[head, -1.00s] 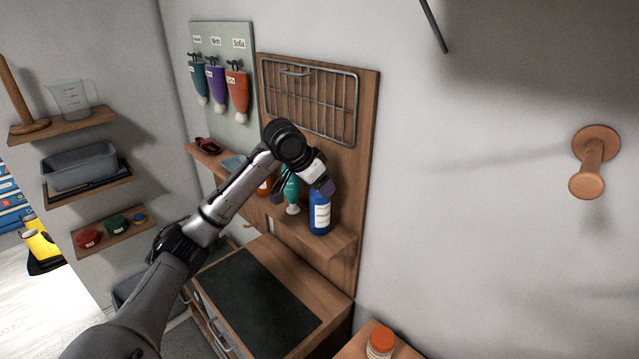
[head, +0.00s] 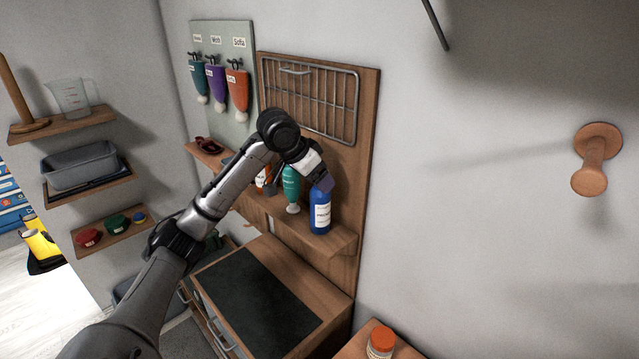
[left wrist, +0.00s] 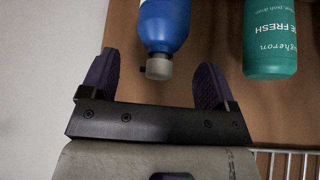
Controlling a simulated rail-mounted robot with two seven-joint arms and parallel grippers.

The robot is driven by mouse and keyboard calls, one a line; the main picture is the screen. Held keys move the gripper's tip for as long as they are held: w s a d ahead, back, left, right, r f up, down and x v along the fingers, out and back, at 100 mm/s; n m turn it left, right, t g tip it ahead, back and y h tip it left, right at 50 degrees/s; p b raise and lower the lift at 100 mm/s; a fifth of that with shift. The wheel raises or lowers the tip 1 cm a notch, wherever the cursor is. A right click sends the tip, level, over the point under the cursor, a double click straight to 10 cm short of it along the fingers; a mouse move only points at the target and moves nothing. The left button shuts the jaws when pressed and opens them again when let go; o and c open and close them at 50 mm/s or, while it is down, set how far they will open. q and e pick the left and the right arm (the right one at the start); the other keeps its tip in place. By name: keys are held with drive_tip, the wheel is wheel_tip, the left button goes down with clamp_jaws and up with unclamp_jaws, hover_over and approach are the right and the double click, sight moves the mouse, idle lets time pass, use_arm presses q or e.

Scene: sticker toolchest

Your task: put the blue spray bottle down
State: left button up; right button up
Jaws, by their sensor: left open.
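The blue spray bottle (head: 320,214) stands upright on the wooden wall shelf, near its right end. It has a white label. In the left wrist view the bottle (left wrist: 165,22) appears upside down, with its grey cap pointing towards the gripper palm. My left gripper (head: 300,186) is open above and in front of the bottle's top. In the left wrist view the purple fingers of this gripper (left wrist: 154,82) are spread on either side of the cap, with visible gaps. Nothing is held. My right gripper is not in view.
A teal bottle (head: 291,185) stands close left of the blue one; it also shows in the left wrist view (left wrist: 270,40). An orange item (head: 263,180) is partly hidden behind my arm. A wire rack (head: 310,100) hangs above. A wooden chest (head: 320,300) is below.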

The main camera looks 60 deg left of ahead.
use_arm(q)
drive_tip(key=v, duration=0.9)
drive_tip(key=shift+r, duration=0.25)
drive_tip(key=shift+s, duration=0.1)
